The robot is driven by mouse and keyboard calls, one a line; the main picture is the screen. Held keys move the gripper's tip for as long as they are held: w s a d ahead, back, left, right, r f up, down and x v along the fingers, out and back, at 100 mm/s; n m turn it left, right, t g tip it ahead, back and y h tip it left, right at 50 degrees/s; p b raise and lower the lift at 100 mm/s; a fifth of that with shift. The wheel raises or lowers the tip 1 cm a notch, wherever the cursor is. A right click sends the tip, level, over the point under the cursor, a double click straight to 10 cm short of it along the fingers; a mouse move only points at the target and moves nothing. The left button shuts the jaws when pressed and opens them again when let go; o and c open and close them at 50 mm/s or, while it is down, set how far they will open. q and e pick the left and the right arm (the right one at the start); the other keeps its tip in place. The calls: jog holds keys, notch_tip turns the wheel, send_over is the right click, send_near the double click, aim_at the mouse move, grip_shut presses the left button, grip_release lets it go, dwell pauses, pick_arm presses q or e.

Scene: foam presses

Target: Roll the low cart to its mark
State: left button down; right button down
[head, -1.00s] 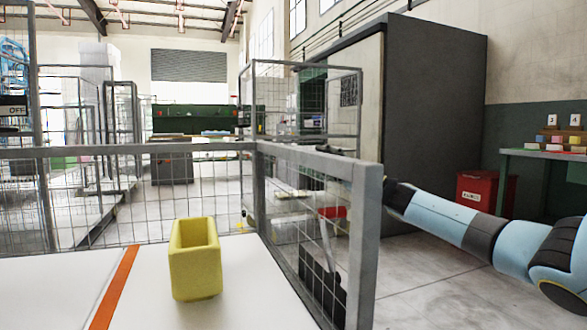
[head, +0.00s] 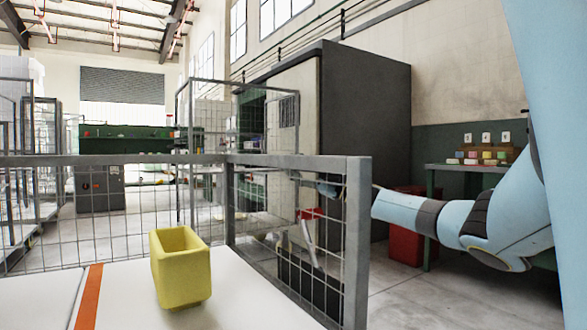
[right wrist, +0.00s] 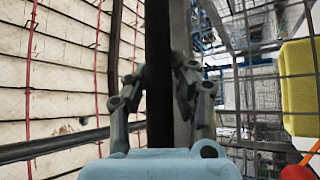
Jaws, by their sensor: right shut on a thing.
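The low cart appears to be the mesh-sided frame with grey rails (head: 290,163) in the head view, around a white deck (head: 130,300) with an orange stripe. A yellow open-topped box (head: 182,268) stands upright on the deck. My right gripper (head: 332,190) is at the cart's right mesh side, partly hidden by the corner post. In the right wrist view its fingers (right wrist: 160,88) are shut on a dark bar (right wrist: 158,45), which looks like the cart's handle. The cart's wheels are out of sight, and I cannot make out a floor mark. My left gripper is out of view.
A large dark grey cabinet (head: 365,140) stands beyond the cart's right side. A red bin (head: 405,225) and a green bench (head: 465,168) with coloured blocks are at the right. Grey floor (head: 400,290) is open to the right.

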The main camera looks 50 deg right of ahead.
jog(key=shift+r, duration=0.1)
jog(key=c, duration=1.1)
grip_release()
jog(key=v, duration=1.2)
